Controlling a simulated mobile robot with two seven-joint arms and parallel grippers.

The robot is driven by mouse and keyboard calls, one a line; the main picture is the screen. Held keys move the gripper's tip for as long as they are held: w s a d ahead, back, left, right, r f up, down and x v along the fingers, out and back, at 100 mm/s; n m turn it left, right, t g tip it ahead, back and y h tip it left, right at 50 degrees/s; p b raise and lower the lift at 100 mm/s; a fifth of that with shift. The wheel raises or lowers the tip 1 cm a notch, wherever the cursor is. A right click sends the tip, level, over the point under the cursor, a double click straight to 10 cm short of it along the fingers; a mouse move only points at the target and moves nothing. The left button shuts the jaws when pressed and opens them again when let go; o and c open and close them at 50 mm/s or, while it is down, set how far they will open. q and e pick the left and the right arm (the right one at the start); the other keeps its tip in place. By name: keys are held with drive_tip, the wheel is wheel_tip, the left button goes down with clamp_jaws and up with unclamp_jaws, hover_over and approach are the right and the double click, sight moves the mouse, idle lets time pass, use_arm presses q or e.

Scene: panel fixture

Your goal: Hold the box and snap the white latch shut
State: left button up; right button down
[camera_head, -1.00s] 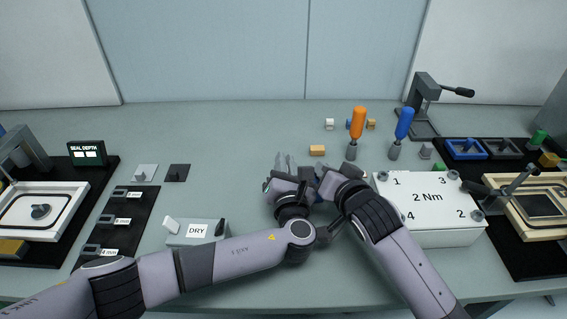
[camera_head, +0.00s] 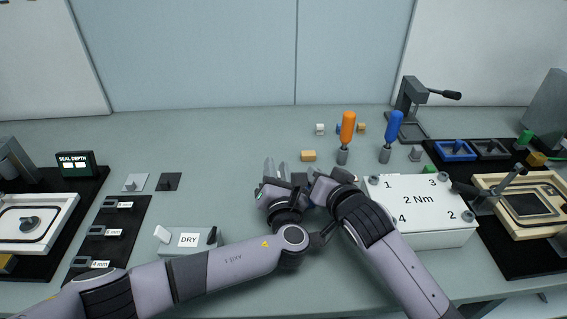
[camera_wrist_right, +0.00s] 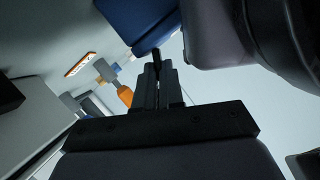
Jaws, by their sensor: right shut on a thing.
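The grey box marked DRY (camera_head: 190,251) stands on the bench, left of both grippers and apart from them. Its white latch (camera_head: 162,234) tilts up at the left end, and a black latch (camera_head: 212,236) stands at the right end. My left gripper (camera_head: 275,168) is open, with its two fingers apart and nothing visible between them. My right gripper (camera_head: 308,180) is close beside it, its tips largely hidden in the head view. In the right wrist view its fingers (camera_wrist_right: 157,75) are closed on a small dark part beside a blue piece (camera_wrist_right: 150,22).
A white box marked 2 Nm (camera_head: 440,238) stands just right of my right arm. An orange driver (camera_head: 348,128) and a blue driver (camera_head: 393,128) stand behind the grippers. Black slotted holders (camera_head: 117,220) lie left of the DRY box.

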use_arm(q)
drive_tip(key=shift+f, duration=0.2)
